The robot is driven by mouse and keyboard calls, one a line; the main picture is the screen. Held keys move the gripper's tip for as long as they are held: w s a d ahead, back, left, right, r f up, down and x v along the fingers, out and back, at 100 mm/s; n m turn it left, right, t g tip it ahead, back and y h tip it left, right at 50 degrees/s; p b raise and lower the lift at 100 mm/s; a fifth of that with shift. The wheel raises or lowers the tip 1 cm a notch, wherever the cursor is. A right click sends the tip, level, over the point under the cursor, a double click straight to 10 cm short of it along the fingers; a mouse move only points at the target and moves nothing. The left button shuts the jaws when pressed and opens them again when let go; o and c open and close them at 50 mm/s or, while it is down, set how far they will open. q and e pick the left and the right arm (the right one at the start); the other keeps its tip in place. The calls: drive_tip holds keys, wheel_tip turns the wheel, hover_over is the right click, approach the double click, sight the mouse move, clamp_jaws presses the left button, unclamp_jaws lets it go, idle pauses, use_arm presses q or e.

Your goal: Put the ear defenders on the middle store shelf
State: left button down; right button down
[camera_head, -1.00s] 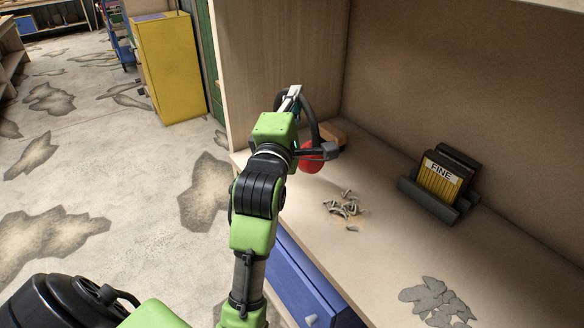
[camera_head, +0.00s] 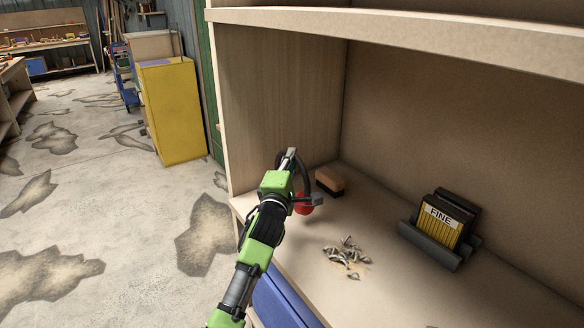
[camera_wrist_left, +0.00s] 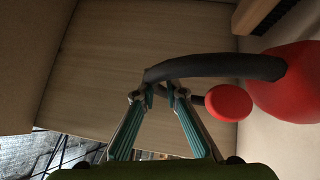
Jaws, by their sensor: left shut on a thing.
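The ear defenders have red cups (camera_head: 304,204) and a dark curved headband (camera_head: 305,170). My left gripper (camera_head: 289,158) is shut on the headband and holds them near the left side panel of the wooden unit. In the left wrist view the fingertips (camera_wrist_left: 156,88) meet at the left end of the visible headband (camera_wrist_left: 225,66). The red cups (camera_wrist_left: 229,102) hang to the right there. Whether the cups touch the surface below cannot be told. A higher wooden shelf (camera_head: 400,38) crosses the top of the head view. My right gripper is not in view.
On the lower wooden surface (camera_head: 390,290) lie a brush (camera_head: 330,181), a pile of screws (camera_head: 346,252) and a rack of sandpaper marked FINE (camera_head: 440,225). A blue drawer front (camera_head: 280,300) is below. A yellow cabinet (camera_head: 175,110) stands left on open floor.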

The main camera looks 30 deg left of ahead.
use_arm(q)
wheel_tip(320, 180, down, 2)
drive_tip(key=shift+f, duration=0.15)
drive_tip(key=shift+d+f, duration=0.1)
drive_tip(key=c, duration=2.1)
unclamp_jaws()
drive_tip(key=shift+f, duration=0.1)
